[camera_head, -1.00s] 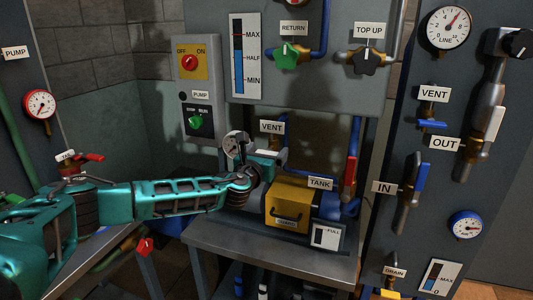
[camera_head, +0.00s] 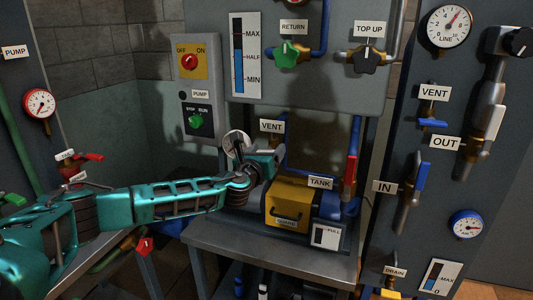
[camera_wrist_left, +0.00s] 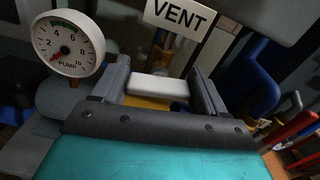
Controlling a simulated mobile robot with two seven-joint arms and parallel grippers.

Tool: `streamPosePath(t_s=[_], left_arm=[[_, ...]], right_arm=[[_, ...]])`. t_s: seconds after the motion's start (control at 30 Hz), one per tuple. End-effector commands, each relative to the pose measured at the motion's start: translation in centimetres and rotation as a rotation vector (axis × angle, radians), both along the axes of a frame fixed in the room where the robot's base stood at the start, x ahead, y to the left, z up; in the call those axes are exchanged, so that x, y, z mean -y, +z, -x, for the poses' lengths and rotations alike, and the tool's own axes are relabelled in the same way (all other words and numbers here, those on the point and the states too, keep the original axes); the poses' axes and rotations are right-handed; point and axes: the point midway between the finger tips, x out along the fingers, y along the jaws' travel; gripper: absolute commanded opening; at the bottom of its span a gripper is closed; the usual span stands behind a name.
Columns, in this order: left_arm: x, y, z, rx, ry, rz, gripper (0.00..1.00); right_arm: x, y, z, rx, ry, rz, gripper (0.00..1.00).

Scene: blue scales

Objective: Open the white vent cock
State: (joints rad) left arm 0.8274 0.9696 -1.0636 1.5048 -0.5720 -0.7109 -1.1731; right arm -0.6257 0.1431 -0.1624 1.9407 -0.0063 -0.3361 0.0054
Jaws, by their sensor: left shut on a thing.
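The white vent cock's handle (camera_wrist_left: 158,85) is a short white bar lying crosswise between my left fingers in the left wrist view. The white VENT label (camera_wrist_left: 180,16) stands just behind it; the label (camera_head: 271,126) also shows in the head view, above my gripper. In the wrist view the left gripper's fingers (camera_wrist_left: 160,86) flank the handle's two ends. In the head view the gripper mostly hides the handle. My right gripper is not in view.
A round PUMP gauge (camera_wrist_left: 68,45) stands close to the left finger. A second VENT label (camera_head: 434,92) has a blue handle (camera_head: 433,122) on the right panel.

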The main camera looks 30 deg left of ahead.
Motion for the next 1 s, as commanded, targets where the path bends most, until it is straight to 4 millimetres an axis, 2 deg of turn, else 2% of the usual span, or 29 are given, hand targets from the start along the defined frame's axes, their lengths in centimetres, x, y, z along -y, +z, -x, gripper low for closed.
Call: streamPosePath(t_s=[1.0], left_arm=[[-0.3,-0.6,0.1,0.220,0.001,0.929,0.42]], right_arm=[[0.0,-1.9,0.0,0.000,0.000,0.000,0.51]])
